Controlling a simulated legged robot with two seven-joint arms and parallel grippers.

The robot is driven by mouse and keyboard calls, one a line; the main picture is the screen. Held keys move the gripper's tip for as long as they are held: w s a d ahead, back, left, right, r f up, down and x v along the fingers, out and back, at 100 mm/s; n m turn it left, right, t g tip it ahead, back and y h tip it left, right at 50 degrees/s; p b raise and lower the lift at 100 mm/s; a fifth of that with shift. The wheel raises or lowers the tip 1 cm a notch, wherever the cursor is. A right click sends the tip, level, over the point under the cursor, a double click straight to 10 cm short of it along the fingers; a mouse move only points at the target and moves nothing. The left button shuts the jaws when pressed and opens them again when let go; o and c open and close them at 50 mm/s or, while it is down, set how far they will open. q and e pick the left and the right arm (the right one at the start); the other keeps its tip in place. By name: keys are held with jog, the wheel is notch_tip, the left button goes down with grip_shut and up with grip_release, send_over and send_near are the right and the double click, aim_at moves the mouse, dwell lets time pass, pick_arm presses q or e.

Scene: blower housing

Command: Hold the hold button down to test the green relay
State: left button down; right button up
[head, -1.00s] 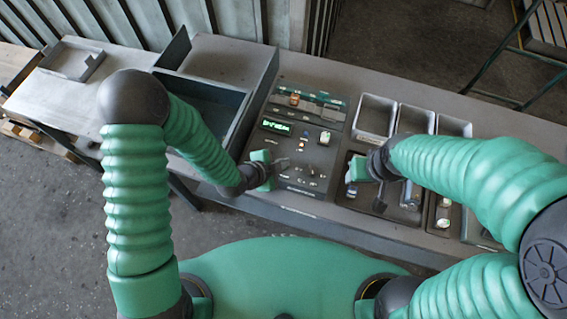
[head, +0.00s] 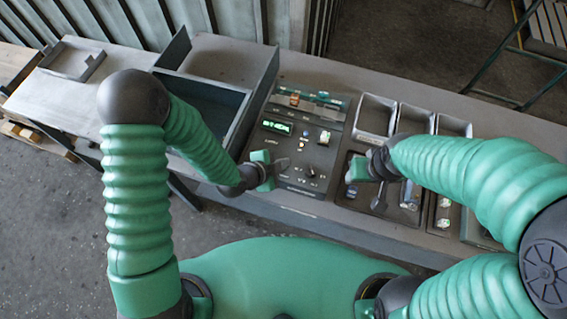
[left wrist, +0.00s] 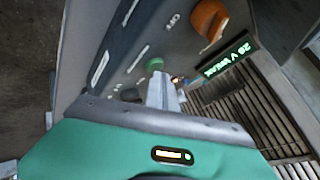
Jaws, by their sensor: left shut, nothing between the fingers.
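The tester panel (head: 288,184) stands on the bench, with a lit green display (head: 277,127). Touch or pressing cannot be told. I cannot read which button is the hold button. My left gripper also shows over the panel's lower left (head: 279,168). My right gripper (head: 354,170) hovers over the tray right of the panel; its fingers are unclear.
An orange knob (left wrist: 209,18) and the lit display (left wrist: 225,60) are close to the left fingers. Grey bins (head: 375,116) stand right of the panel. A walled box (head: 237,125) borders it on the left.

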pick_arm(q)
jog(key=shift+a+r+p, duration=0.3)
jog(key=shift+r+p, duration=0.3)
jog(key=shift+r, duration=0.25)
notch_tip(320, 180, up, 5)
jog(key=p, duration=0.3)
jog(key=shift+p, duration=0.4)
